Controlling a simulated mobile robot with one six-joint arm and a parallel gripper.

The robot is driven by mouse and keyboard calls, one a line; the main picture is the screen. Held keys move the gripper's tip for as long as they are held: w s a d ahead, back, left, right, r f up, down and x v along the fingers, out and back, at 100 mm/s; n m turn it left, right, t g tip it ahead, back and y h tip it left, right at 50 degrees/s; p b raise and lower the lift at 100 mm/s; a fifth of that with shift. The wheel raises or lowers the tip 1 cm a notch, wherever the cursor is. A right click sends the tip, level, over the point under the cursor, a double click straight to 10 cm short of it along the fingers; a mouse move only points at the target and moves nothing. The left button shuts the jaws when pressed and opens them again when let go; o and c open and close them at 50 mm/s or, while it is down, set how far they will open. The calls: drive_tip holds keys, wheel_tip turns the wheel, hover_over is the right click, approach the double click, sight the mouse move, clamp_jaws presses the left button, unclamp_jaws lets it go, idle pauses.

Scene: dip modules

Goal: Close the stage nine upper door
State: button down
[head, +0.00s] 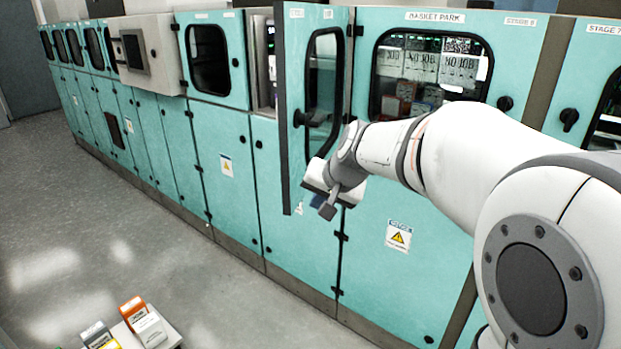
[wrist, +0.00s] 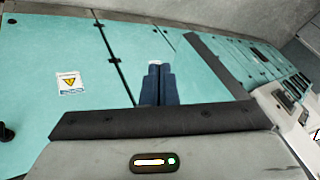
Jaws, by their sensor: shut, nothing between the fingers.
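The stage nine upper door (head: 318,165) is a teal panel with a dark edge, a window and a black knob (head: 300,118). It stands swung out from the cabinet row, hinged on its right, and the cabinet opening (head: 263,65) shows to its left. The small label at its top is hard to read. My gripper (head: 326,208) is at the door's lower part, on its right-hand side; I cannot tell whether it touches. In the wrist view my gripper's blue-grey fingers (wrist: 157,80) are together and empty. The door's dark edge (wrist: 212,62) runs just right of them.
A closed windowed door (head: 434,75) lies right of the open door, with lower panels below. A grey screen box (head: 147,52) juts out at the left. A tray with small cartons (head: 133,308) stands at the lower left. The grey floor (head: 120,200) before the cabinets is clear.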

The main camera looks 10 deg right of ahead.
sight(293, 205)
drive_tip(key=a, duration=0.1)
drive_tip(key=w+a+p, duration=0.1)
drive_tip(key=w+a, duration=0.1)
drive_tip(key=shift+a+f, duration=0.1)
drive_tip(key=shift+a, duration=0.25)
drive_tip(key=shift+p, duration=0.3)
